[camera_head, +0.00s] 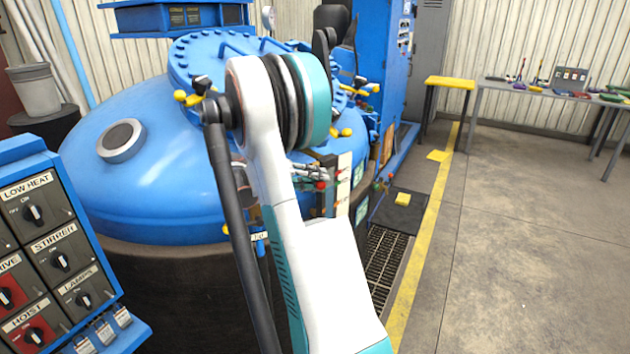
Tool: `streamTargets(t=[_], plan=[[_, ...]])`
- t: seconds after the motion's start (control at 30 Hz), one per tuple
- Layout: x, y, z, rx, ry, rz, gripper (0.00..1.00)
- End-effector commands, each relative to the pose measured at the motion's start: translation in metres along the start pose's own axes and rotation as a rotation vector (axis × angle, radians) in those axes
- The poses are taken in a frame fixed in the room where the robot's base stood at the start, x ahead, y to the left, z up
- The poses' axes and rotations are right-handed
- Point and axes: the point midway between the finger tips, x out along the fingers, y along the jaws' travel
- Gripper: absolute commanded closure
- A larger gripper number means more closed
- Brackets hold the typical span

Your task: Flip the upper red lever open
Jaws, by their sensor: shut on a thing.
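A small red lever end (320,185) shows in the head view, low on the front of the blue furnace, just left of a narrow white panel. My gripper (316,175) is at this red part, small and partly hidden behind my own arm. Its fingers look shut on the red lever. The lever's angle and pivot are too small to make out. I cannot tell for certain from this view whether it is the upper lever.
The blue domed furnace (165,180) fills the left and middle. A blue control box (50,240) with labelled knobs stands at the front left. A floor grate (386,262) lies right of the furnace. The concrete floor at right is clear up to a table (500,84).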

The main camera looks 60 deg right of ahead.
Motion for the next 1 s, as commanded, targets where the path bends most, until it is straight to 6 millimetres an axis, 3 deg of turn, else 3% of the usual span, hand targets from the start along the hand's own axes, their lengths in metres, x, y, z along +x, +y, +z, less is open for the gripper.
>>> streamTargets(t=[0.37,0.4,0.5,1.0], plan=[[-0.0004,0.0002,-0.0002,-0.004,0.0,0.002,1.0],[-0.0004,0.0002,-0.0003,-0.004,0.0,0.002,0.73],[-0.0004,0.0003,-0.0003,-0.004,0.0,0.002,0.54],[0.0006,-0.0027,-0.0001,0.061,0.015,-0.026,0.54]])
